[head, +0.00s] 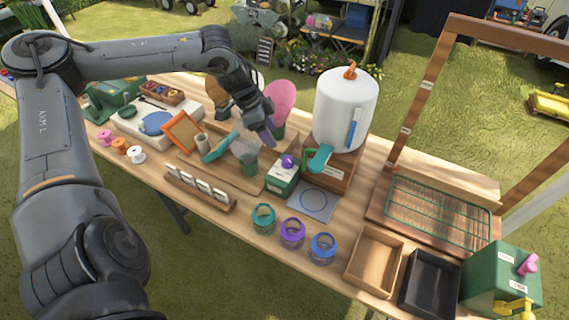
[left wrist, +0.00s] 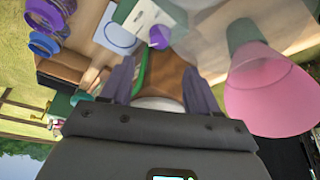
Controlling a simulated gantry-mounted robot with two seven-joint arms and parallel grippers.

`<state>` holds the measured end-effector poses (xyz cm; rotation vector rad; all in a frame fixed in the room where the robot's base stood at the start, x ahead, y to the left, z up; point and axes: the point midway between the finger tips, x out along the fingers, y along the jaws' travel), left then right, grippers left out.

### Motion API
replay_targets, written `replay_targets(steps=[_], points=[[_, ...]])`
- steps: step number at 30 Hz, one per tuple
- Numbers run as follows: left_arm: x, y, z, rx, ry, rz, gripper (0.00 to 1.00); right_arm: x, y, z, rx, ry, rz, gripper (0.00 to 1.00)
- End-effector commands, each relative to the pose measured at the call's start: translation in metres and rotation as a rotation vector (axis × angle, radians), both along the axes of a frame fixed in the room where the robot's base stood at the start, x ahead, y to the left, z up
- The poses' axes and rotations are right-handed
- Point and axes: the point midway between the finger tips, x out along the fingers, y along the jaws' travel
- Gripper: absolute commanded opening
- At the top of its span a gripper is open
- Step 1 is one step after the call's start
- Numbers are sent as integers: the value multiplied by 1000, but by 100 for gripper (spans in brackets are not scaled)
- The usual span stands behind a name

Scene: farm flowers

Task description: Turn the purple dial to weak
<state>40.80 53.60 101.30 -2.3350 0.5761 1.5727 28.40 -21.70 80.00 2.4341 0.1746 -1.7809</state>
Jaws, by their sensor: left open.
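The purple dial (head: 288,161) sits on a small green box (head: 282,180) with a white front label, near the middle of the table. The dial also shows in the left wrist view (left wrist: 159,37), beside the white label (left wrist: 148,16). The label's wording and the dial's setting are too small to read. My left gripper (head: 270,137) is above the table, behind and left of the dial and apart from it. Its two fingers (left wrist: 160,84) are spread with nothing held between them, and the dial lies beyond their tips. My right gripper is not in view.
A white tank (head: 345,108) on a wooden stand rises just right of the box, with a teal tap (head: 320,158). A pink cone-shaped thing (head: 280,100) stands behind my gripper. A green cup (head: 249,163) is left of the box. Jars with teal, purple (head: 292,232) and blue rims stand in front.

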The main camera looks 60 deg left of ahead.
Motion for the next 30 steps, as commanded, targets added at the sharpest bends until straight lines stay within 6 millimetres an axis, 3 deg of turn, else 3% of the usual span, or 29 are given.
replay_targets(steps=[7,18,30], points=[[8,-5,-23,-4,-3,-3,61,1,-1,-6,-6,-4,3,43],[29,-16,-82,-5,-3,0,61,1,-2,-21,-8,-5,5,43],[36,-20,-99,-2,-4,-2,61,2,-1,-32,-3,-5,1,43]])
